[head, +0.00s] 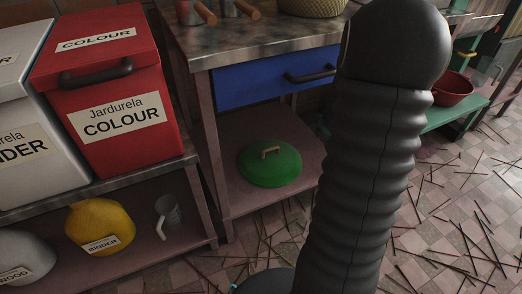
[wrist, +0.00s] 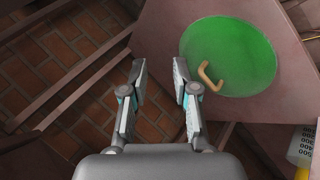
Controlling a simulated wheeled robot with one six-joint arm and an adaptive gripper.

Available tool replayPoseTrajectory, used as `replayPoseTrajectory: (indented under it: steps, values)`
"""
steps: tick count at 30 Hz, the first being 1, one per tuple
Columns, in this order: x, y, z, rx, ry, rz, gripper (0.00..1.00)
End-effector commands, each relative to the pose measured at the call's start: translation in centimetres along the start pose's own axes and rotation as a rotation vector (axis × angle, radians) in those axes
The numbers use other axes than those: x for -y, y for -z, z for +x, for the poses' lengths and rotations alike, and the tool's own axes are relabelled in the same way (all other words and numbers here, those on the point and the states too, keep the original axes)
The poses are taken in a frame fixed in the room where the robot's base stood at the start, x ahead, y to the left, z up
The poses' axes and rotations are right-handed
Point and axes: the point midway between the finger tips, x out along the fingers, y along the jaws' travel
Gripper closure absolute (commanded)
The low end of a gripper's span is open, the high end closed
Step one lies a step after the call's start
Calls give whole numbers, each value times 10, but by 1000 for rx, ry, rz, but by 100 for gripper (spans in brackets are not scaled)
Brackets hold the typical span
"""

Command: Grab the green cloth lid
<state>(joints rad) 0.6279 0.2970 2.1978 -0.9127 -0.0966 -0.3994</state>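The green lid (head: 270,164) is round with a small tan handle (head: 270,152). It rests on the lower shelf under the blue drawer. In the wrist view the green lid (wrist: 228,57) lies flat on the pinkish shelf (wrist: 155,40), and its curved handle (wrist: 210,76) shows clearly. My gripper (wrist: 159,72) is open, with nothing between its fingers. Its fingertips point towards the shelf edge, to the left of the lid and apart from it.
The table's metal legs (head: 216,150) and blue drawer (head: 275,77) bound the shelf space. A marked container (wrist: 303,145) is at lower right. Sticks litter the tiled floor.

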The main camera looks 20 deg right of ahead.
Motion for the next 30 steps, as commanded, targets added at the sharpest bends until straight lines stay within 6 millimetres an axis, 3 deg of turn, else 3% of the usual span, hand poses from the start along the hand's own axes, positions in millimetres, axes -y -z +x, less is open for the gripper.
replayPoseTrajectory:
  steps: [1,3,7,16,21,30]
  values:
    - [2,1,24,-72,-3,-97,71]
    - [5,11,46,-191,-14,-242,71]
    - [25,26,75,-421,-28,-470,71]
    - [74,38,87,-788,-49,-725,71]
    - [84,47,93,-836,-53,-749,71]
    - [97,84,129,-834,-52,-748,71]
